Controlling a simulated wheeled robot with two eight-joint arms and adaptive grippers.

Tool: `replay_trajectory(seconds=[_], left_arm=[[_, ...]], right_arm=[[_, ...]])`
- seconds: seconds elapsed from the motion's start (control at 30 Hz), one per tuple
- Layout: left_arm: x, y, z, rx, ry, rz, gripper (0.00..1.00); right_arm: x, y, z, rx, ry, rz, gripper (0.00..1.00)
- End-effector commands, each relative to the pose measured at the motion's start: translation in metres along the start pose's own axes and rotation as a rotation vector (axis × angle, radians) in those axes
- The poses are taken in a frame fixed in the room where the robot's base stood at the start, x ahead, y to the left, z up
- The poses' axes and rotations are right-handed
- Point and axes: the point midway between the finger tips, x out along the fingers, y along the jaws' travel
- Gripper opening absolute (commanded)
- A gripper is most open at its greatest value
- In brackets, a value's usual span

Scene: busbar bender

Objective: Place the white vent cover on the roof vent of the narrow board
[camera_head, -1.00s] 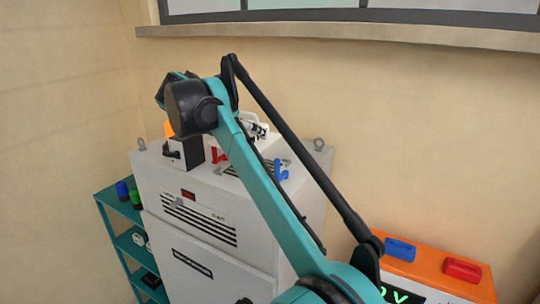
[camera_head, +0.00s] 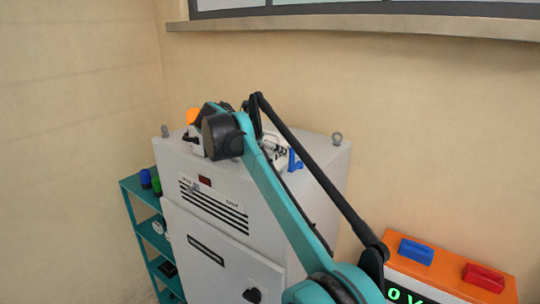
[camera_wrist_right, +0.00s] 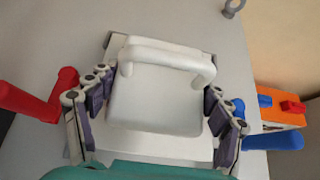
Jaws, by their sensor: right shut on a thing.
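The white vent cover (camera_wrist_right: 155,100), a rounded block with a bar handle on top, fills the middle of the right wrist view. My right gripper (camera_wrist_right: 158,105) is shut on it, with a finger along each side. A pale square plate (camera_wrist_right: 120,150), apparently the roof vent, shows under and around the cover. I cannot tell whether the two touch. The narrow grey board (camera_head: 225,225) stands against the wall in the head view. My right arm reaches over its roof and hides most of the gripper and cover. My left gripper is not in view.
A red lever (camera_wrist_right: 35,100) and a blue lever (camera_wrist_right: 270,138) flank the plate. A lifting eye (camera_head: 337,139) stands on the roof corner. A teal shelf (camera_head: 150,235) is left of the board, an orange-topped unit (camera_head: 450,270) to its right.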

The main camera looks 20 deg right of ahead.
Motion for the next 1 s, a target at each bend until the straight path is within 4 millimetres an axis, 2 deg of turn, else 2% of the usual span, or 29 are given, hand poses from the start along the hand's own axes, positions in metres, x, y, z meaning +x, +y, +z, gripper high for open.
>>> replay_trajectory(seconds=[0.13, 0.17, 0.2, 0.23, 0.53, 0.67, 0.77, 1.0], left_arm=[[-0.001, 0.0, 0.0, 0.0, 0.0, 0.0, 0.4], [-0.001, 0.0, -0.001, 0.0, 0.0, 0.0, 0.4], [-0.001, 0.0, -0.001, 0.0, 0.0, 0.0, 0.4], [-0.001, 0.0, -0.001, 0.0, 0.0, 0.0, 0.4], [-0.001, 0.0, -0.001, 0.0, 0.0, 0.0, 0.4], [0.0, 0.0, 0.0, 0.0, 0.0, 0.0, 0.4], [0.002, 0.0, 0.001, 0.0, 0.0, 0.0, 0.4], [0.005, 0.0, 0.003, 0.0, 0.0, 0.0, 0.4]], right_arm=[[-0.001, 0.001, -0.001, -0.001, 0.003, 0.0, 0.22], [-0.001, 0.001, -0.001, -0.001, 0.003, 0.001, 0.86], [-0.001, 0.001, -0.001, -0.001, 0.003, 0.001, 0.97], [-0.001, 0.001, -0.001, -0.001, 0.002, 0.001, 0.99], [-0.001, 0.001, 0.0, -0.001, 0.001, 0.001, 0.99], [-0.009, 0.001, 0.0, -0.001, 0.0, 0.002, 0.99], [-0.023, 0.001, 0.0, -0.001, 0.0, 0.002, 0.99], [-0.077, 0.002, 0.0, -0.003, -0.001, 0.004, 0.99]])
